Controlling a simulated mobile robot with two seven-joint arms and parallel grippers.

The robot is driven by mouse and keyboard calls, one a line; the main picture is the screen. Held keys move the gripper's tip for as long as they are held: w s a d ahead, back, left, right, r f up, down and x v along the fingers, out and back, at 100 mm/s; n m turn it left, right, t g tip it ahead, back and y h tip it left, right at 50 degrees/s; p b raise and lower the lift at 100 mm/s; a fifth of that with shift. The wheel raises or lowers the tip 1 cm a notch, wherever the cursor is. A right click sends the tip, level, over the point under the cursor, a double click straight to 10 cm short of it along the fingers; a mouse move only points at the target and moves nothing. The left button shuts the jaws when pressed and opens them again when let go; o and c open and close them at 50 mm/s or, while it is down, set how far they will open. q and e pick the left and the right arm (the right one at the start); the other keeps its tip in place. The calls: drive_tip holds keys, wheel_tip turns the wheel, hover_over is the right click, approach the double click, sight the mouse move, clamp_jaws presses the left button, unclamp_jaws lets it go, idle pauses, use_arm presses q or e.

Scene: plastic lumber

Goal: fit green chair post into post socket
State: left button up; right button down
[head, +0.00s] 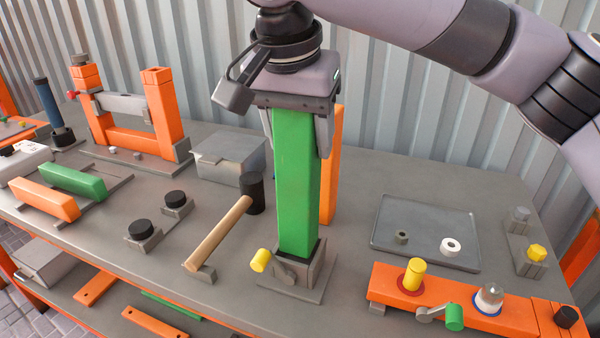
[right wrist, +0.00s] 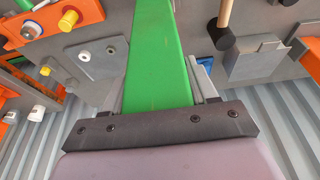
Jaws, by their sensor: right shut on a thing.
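The green chair post (head: 296,185) stands upright in the head view, and its lower end is at the grey post socket (head: 299,272). The socket walls hide the post's bottom edge, so I cannot tell how deep it sits. My right gripper (head: 300,130) is shut on the upper part of the post from above. In the right wrist view the green post (right wrist: 157,60) runs away from the gripper (right wrist: 155,105), between its fingers. The socket has a yellow knob (head: 261,260) on its left side. My left gripper is not in view.
A mallet with a wooden handle (head: 220,232) lies left of the socket. An orange beam (head: 480,310) with fittings lies to the right, near a grey tray (head: 425,215). An orange post (head: 331,170) stands behind the green one. A metal box (head: 230,152) stands behind left.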

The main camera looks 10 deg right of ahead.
sight(300, 168)
wheel_tip(300, 168, down, 4)
drive_tip(key=shift+f, duration=0.6)
drive_tip(key=shift+c, duration=1.6)
unclamp_jaws()
